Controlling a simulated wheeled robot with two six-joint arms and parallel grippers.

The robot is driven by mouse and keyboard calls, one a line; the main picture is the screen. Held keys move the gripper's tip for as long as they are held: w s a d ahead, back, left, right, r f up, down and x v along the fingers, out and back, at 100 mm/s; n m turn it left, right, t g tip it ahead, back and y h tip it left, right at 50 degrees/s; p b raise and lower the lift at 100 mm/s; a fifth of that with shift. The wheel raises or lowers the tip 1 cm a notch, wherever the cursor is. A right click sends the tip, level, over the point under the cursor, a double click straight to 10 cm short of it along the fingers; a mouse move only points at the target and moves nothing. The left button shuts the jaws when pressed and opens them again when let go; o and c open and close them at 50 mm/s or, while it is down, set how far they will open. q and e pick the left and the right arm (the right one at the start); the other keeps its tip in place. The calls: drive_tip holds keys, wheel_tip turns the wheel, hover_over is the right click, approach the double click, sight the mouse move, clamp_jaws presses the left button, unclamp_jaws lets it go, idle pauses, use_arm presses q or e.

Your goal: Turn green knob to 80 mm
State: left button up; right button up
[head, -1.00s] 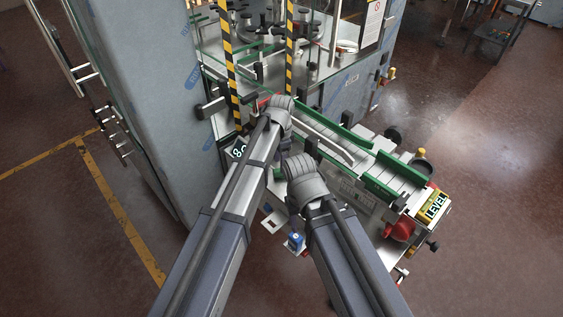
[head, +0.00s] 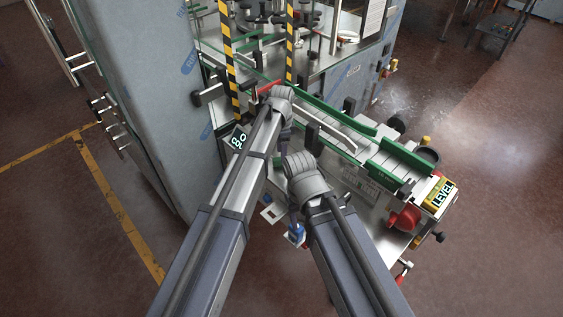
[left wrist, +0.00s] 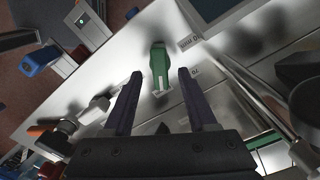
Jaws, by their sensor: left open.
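The green knob (left wrist: 158,66) shows in the left wrist view, on a bright metal panel, with a pale pointer-like tip towards me. Small printed labels (left wrist: 190,42) are beside it, too small to read surely. My left gripper (left wrist: 161,75) is open, one dark finger on each side of the knob's near end; I cannot tell whether they touch it. In the head view my left gripper (head: 285,137) is mostly hidden behind its own wrist, over the machine's near side, and the knob is hidden. My right gripper (head: 293,208) is partly hidden below its wrist; its jaw state is unclear.
A conveyor with green guides (head: 400,158) runs to the right, ending by a LEVEL label (head: 440,193) and a red knob (head: 405,218). A placard reading 80 (head: 238,138) and striped posts (head: 228,60) stand at left. A tall grey cabinet (head: 150,90) bounds the left.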

use_arm(q)
wheel_tip(320, 180, down, 2)
drive_tip(key=shift+f+b, duration=0.25)
drive_tip(key=shift+b, duration=0.5)
use_arm(e)
wheel_tip(320, 180, down, 2)
drive_tip(key=shift+f, duration=0.25)
use_arm(q)
drive_tip(key=shift+r, duration=0.1)
clamp_jaws()
